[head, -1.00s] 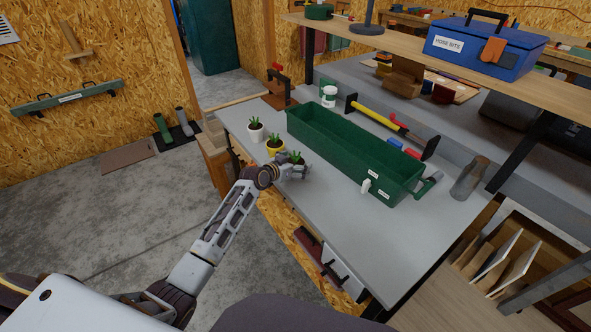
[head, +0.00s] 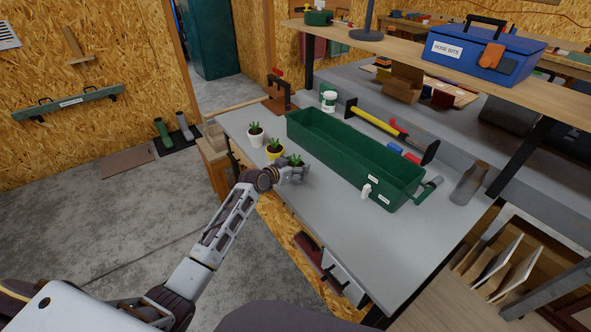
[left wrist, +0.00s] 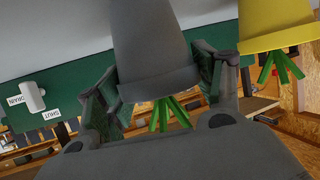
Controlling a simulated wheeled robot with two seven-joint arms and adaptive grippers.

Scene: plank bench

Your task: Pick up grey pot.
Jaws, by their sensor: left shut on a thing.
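The grey pot (left wrist: 155,60) with a green plant sits between the two fingers of my left gripper (left wrist: 160,90) in the left wrist view, with a finger against each side. In the head view my left gripper (head: 294,171) is at the bench's near edge and hides most of the grey pot; only its green leaves (head: 295,160) show above the fingers. The left gripper is shut on the pot. Whether the pot touches the bench is hard to tell. My right gripper is not in view.
A yellow pot (head: 275,153) stands just beside the gripper, and a white pot (head: 256,140) is farther back. A long green trough (head: 340,163) lies to the right. The grey bench top (head: 345,225) is clear toward the front right.

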